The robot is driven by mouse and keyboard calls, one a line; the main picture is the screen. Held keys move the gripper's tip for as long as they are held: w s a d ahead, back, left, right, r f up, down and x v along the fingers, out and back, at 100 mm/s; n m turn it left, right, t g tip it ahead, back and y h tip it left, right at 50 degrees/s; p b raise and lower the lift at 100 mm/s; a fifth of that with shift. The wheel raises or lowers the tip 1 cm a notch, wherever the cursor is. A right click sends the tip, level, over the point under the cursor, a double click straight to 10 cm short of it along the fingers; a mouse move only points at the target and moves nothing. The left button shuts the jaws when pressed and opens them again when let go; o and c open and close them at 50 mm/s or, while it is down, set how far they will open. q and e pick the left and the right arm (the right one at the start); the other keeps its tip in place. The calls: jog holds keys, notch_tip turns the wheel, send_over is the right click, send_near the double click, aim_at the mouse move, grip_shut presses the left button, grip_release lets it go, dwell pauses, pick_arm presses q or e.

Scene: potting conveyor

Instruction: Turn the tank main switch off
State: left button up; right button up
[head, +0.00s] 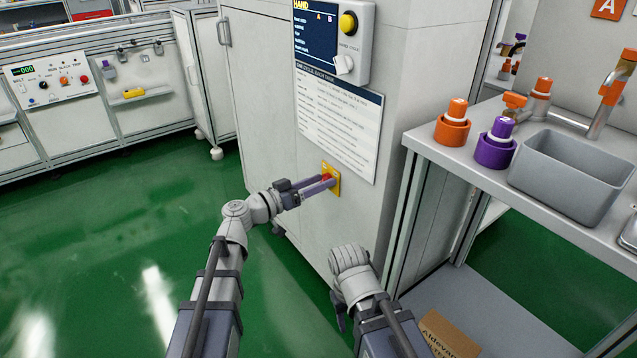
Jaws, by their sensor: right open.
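The tank main switch is a red handle (326,177) on a yellow plate (331,171), low on the front of the pale cabinet (395,120). My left gripper (330,182) is at the switch, its two fingers close together with their tips at the red handle. They partly hide the handle and plate, so its exact angle and whether the fingers grip it cannot be told. My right gripper (339,314) is open, low in front of the cabinet and well below the switch; it is mostly hidden behind its own wrist.
A printed sheet (338,120) and a control panel with a yellow button (348,23) are above the switch. At right, a bench holds a grey basin (572,178), orange bottles and a purple bottle (497,143). A cardboard box (448,335) lies below. Green floor is clear at left.

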pick_arm(q)
grip_shut()
dwell(0.3)
jog(key=n, duration=1.1)
jog(key=shift+w+a+f+n, duration=0.1)
jog(key=shift+n, duration=0.2)
dwell(0.6)
jog(key=shift+o, duration=0.8)
grip_release()
